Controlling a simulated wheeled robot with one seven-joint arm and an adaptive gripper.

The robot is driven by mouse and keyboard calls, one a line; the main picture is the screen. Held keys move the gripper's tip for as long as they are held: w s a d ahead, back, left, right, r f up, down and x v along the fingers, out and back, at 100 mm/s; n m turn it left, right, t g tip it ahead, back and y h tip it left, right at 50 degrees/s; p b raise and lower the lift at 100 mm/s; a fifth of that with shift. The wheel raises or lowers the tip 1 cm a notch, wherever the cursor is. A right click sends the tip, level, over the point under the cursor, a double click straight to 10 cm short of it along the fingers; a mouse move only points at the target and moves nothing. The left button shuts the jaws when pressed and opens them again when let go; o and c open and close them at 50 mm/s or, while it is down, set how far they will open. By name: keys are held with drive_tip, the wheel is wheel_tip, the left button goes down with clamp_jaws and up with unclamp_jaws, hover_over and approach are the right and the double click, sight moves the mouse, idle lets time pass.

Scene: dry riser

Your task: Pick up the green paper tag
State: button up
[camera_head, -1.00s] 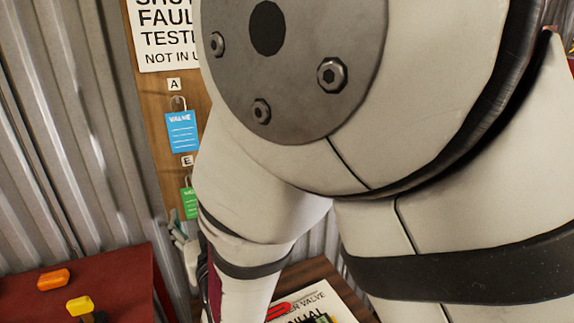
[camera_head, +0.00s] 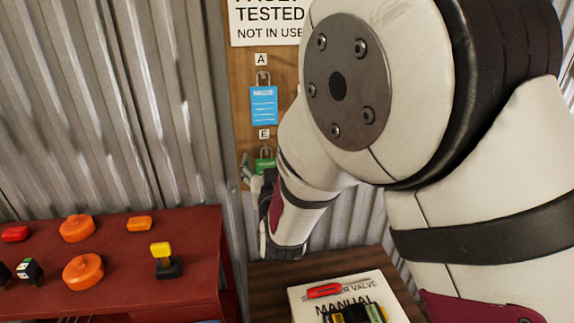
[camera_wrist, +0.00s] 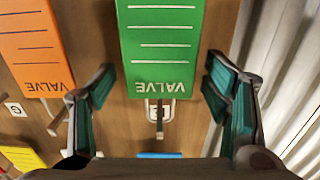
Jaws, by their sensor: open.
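The green paper tag (camera_wrist: 161,45), lettered VALVE, hangs on the wooden board and shows upside down in the wrist view. It hangs from a metal hook or padlock shackle (camera_wrist: 158,118) beside a small letter label. In the head view only the top of the green tag (camera_head: 264,165) shows below the letter E; my arm hides the rest. My gripper (camera_wrist: 160,97) is open, with one teal-padded finger on each side of the green tag's lettered end. Neither finger visibly touches the tag. In the head view part of my gripper (camera_head: 248,172) shows at the board.
An orange tag (camera_wrist: 32,50) hangs to the left in the wrist view, with a yellow tag (camera_wrist: 22,158) below it. A blue tag (camera_head: 264,105) hangs above the green one. A red table (camera_head: 200,285) and a wooden table with a manual (camera_head: 300,297) stand below.

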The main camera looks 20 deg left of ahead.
drive_tip(key=c, duration=0.9)
drive_tip(key=shift+o, duration=0.2)
drive_tip(key=shift+r, duration=0.55)
drive_tip(key=p+v, duration=0.1)
drive_tip(key=v, duration=1.7)
drive_tip(key=shift+r, duration=0.2)
